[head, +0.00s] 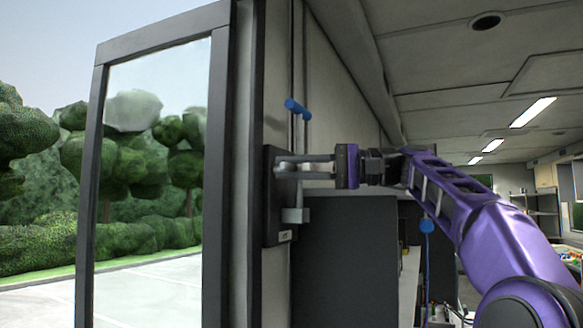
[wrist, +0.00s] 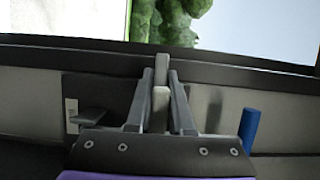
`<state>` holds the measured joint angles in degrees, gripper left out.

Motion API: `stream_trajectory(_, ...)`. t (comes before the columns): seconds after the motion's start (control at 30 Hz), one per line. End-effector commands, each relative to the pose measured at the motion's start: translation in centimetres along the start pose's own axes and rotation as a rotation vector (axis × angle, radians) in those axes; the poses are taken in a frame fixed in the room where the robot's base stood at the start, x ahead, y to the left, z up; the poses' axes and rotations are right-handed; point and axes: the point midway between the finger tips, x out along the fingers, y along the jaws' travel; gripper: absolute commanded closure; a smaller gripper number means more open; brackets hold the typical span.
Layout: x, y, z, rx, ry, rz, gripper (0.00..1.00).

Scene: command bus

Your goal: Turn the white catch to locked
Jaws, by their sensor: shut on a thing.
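The white catch (wrist: 161,95) is a small pale piece on a dark plate (head: 272,220) fixed to the door frame. In the wrist view it lies between the two grey fingers of my gripper (wrist: 162,82), which are closed on it. In the head view my gripper (head: 284,168) reaches in from the right, level, with its fingertips at the plate. The fingers hide most of the catch there, so its exact angle is hard to tell.
A blue-ended handle (head: 297,109) sticks out above the catch, and a grey lever (head: 296,215) below it. Both flank my fingers in the wrist view. The glazed door (head: 222,170) is at left. A dark panel (head: 345,265) stands below my gripper. Shelving is far right.

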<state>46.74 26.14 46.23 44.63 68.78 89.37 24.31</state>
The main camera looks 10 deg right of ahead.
Motion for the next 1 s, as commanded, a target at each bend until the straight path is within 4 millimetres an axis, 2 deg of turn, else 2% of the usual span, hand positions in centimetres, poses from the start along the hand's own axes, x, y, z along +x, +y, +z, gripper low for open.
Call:
stream_trajectory(0.17, 0.0, 0.1, 0.0, -0.001, 0.0, 0.002, 1.0)
stream_trajectory(0.2, 0.0, 0.1, 0.0, 0.0, 0.0, 0.003, 0.76)
stream_trajectory(0.33, 0.0, 0.1, 0.0, 0.0, 0.0, 0.002, 0.53)
stream_trajectory(0.37, 0.0, 0.1, 0.0, 0.0, 0.0, 0.002, 0.5)
stream_trajectory(0.73, -0.6, 0.0, -0.1, 0.001, 0.002, 0.0, 0.5)
stream_trajectory(0.87, -2.5, 0.0, -0.1, 0.001, 0.004, -0.001, 0.5)
stream_trajectory(1.0, -5.7, 0.0, -0.1, -0.001, 0.004, -0.002, 0.5)
